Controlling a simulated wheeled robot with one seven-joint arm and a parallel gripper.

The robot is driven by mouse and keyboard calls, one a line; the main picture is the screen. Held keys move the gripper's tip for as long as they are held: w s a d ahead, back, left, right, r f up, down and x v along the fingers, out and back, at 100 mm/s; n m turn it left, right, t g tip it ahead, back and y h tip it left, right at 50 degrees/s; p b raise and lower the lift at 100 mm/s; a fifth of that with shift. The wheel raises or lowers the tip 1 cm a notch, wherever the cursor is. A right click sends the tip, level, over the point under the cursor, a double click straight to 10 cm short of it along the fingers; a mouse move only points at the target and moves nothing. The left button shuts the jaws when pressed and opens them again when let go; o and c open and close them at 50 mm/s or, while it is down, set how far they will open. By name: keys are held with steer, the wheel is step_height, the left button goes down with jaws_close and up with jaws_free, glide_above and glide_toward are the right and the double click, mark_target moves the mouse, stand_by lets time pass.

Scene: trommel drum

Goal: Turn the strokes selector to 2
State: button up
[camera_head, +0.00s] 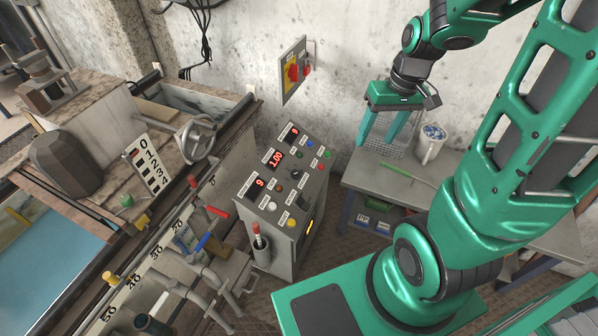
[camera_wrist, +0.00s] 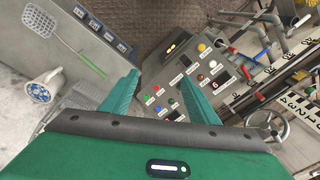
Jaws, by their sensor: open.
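A grey control console (camera_head: 262,193) stands in the middle of the head view, its sloped top carrying red displays, coloured buttons and small labels. A white plate (camera_head: 148,165) numbered 0 to 4 stands on the machine at left. My gripper (camera_head: 381,142) is open and empty, right of the console and apart from it.
A red and yellow switch box (camera_head: 293,71) is on the wall. A handwheel (camera_head: 197,139) and several levers stand left of the console.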

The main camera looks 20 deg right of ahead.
steer(key=w+a+f+n+y, duration=0.1)
steer(key=w+a+f+n, duration=0.25)
steer(key=w+f, duration=0.7)
steer(key=n+t+y, duration=0.1)
steer(key=t+y, duration=0.1)
glide_toward(299, 172)
steer(key=shift+x, duration=4.4)
steer(key=shift+a, duration=0.1)
steer(key=c, duration=1.1)
